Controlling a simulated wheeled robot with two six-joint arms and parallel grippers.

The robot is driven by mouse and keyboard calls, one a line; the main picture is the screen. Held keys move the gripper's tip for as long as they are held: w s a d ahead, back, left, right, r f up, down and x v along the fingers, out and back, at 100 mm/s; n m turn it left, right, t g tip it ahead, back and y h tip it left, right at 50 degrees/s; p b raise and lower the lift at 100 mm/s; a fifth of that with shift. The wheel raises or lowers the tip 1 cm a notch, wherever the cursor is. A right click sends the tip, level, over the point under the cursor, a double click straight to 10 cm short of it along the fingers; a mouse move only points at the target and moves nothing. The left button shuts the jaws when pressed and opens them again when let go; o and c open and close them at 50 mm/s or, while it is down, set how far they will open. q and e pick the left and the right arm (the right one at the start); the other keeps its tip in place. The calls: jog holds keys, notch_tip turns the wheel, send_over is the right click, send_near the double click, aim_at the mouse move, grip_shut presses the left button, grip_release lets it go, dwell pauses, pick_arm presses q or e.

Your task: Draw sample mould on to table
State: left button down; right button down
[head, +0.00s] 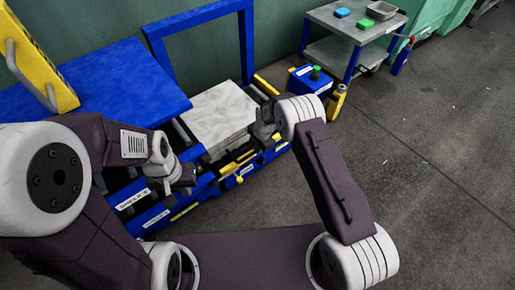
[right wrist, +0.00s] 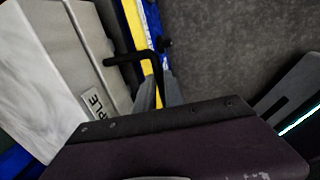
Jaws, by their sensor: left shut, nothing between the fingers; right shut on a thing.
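The sample mould (head: 218,110) is a pale grey, marble-like block on the blue press frame in the middle of the head view. In the right wrist view the mould (right wrist: 58,75) fills the left side, with a label ending in "PLE". My right gripper (head: 263,128) is at the mould's right side, shut on a black bar handle (right wrist: 128,58) beside the block; the fingertips are partly hidden by my wrist. My left gripper (head: 182,180) is shut and empty, left of and nearer than the mould, apart from it.
A blue upright frame (head: 200,14) stands behind the mould, with a blue plate (head: 120,85) to its left. A yellow handled part (head: 38,60) is at far left. A grey table (head: 350,24) with small blocks and a tray stands at back right. The right floor is clear.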

jog(key=shift+s+a, duration=0.15)
jog(key=shift+a, duration=0.05)
dwell(0.6)
jog(key=c, duration=1.5)
grip_release()
jog(key=shift+o, duration=0.2)
notch_tip(320, 180, up, 9)
jog(key=s+d+p, duration=0.1)
jog(key=p, duration=0.5)
jog(key=shift+s, duration=0.25)
